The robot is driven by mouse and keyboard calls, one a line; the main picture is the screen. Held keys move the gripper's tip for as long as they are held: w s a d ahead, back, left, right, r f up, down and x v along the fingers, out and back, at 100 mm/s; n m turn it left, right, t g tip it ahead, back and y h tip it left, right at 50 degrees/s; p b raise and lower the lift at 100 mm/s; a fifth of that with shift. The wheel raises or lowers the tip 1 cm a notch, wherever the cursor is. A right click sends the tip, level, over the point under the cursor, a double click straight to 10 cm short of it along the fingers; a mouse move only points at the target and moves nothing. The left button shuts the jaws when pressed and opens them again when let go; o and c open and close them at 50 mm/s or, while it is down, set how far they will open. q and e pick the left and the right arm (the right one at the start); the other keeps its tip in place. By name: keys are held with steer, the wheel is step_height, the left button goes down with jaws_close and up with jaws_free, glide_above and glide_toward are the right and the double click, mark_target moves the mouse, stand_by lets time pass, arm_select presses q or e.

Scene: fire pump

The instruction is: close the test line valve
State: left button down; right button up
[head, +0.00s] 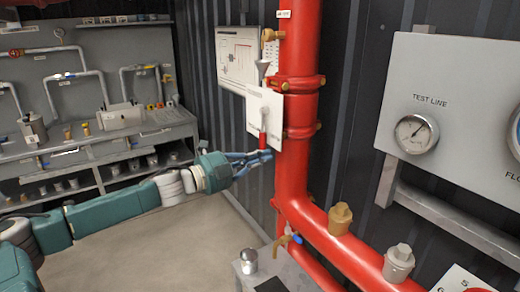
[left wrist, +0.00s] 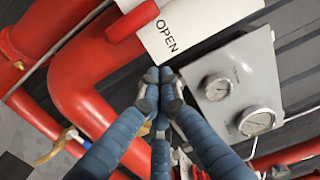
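A valve lever with a red grip (head: 263,127) hangs down in front of a white sign (head: 279,104), beside the thick red vertical pipe. In the left wrist view the red grip (left wrist: 131,22) lies at the top, next to the sign (left wrist: 195,18) reading OPEN. My left gripper (head: 266,155) is just below the lever's lower end, near the pipe. Its blue fingers come together at the tips (left wrist: 160,78) in the left wrist view, with nothing seen between them. I cannot tell whether they touch the lever. My right gripper is not in view.
The red pipe (head: 302,75) bends right below the lever. A TEST LINE gauge (head: 416,133) sits on a grey panel at right. A small blue-handled valve (head: 290,239) is lower down. A workbench (head: 90,140) stands at left, with open floor before it.

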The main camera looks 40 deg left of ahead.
mark_target(263, 133)
arm_select(q)
steer(key=w+a+p, duration=0.2)
steer(key=w, duration=0.1)
steer(key=shift+w+a+p, duration=0.1)
steer(key=shift+a+p, duration=0.3)
steer(key=shift+a+f, duration=0.1)
steer(key=shift+a, duration=0.05)
stand_by(0.3)
steer(key=shift+w+a+m+b, duration=0.1)
steer(key=shift+a+m+b, duration=0.1)
steer(key=shift+m+b, duration=0.2)
steer(key=shift+a+m, duration=0.25)
steer(key=shift+m, duration=0.05)
